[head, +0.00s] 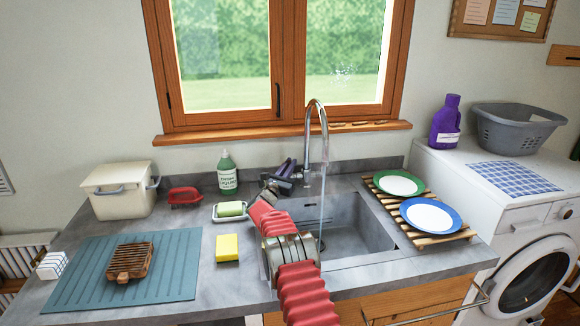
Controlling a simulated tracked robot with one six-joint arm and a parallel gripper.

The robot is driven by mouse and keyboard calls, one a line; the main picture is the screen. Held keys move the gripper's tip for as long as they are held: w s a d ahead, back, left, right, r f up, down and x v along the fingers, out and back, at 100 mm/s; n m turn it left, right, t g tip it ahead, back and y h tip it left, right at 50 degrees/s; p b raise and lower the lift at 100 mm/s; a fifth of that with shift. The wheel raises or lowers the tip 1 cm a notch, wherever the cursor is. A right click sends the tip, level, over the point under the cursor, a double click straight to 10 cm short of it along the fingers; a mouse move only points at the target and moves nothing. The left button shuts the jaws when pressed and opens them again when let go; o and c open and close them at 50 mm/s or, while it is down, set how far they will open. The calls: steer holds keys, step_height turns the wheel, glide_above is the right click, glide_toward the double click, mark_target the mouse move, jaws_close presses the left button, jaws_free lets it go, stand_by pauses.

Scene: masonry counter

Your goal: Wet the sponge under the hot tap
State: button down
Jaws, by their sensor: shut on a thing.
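The yellow sponge (227,248) lies on the counter left of the sink, in front of a white dish. The tall chrome tap (319,125) stands behind the sink (345,235), and a thin stream of water (322,215) runs from its spout into the basin. My gripper (284,178) is at the left side of the tap's base, shut on what seems to be the tap's left handle. The jaws mostly hide that handle. My red-sleeved arm covers the sink's left edge and part of the basin.
A white dish (216,217) with a green bar, a green soap bottle (227,172), a red dish (185,196) and a cream bin (122,195) stand left. A wooden rack (443,237) with two plates is right of the sink. Counter around the sponge is clear.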

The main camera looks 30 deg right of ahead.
steer(key=c, duration=1.8)
jaws_free()
steer(key=shift+a, duration=0.15)
steer(key=shift+v, duration=3.7)
